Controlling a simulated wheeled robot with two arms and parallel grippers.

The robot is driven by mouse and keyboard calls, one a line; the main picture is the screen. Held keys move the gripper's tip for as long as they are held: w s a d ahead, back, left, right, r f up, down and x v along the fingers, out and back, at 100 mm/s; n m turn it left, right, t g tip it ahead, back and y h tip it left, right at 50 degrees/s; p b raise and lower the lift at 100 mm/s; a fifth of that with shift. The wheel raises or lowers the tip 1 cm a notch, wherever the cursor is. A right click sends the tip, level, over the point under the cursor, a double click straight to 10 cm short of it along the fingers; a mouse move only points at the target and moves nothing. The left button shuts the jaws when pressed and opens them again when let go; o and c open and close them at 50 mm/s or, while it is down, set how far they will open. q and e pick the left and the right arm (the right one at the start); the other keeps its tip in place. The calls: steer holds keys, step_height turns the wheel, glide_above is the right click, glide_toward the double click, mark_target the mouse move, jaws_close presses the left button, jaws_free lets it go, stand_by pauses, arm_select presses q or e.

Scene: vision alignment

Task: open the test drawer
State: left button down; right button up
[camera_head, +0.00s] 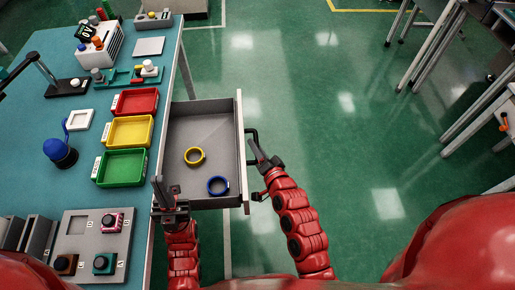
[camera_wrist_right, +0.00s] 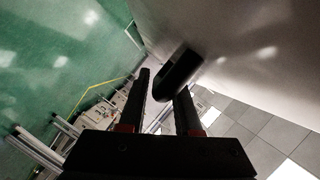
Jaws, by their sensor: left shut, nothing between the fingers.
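The test drawer (camera_head: 205,128) is pulled out from the right side of the teal table. It is a grey tray with a pale front panel (camera_head: 241,150) and a black handle (camera_head: 251,133). A yellow ring (camera_head: 194,156) and a blue ring (camera_head: 218,186) lie inside. My right gripper (camera_head: 257,153) is outside the front panel, beside the handle. In the right wrist view the fingers (camera_wrist_right: 164,95) are apart, with the black handle (camera_wrist_right: 180,70) close to their tips. My left gripper (camera_head: 161,184) is shut and empty near the drawer's near left corner.
Red (camera_head: 136,90), yellow (camera_head: 149,131) and green (camera_head: 122,184) bins stand on the table (camera_head: 75,130) left of the drawer. A grey fixture plate (camera_head: 91,223) is at the near left. The green floor (camera_head: 320,120) right of the drawer is clear.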

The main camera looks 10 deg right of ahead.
steer(key=p+v, duration=0.4)
steer(key=v, duration=1.3)
steer(key=shift+s, duration=0.2)
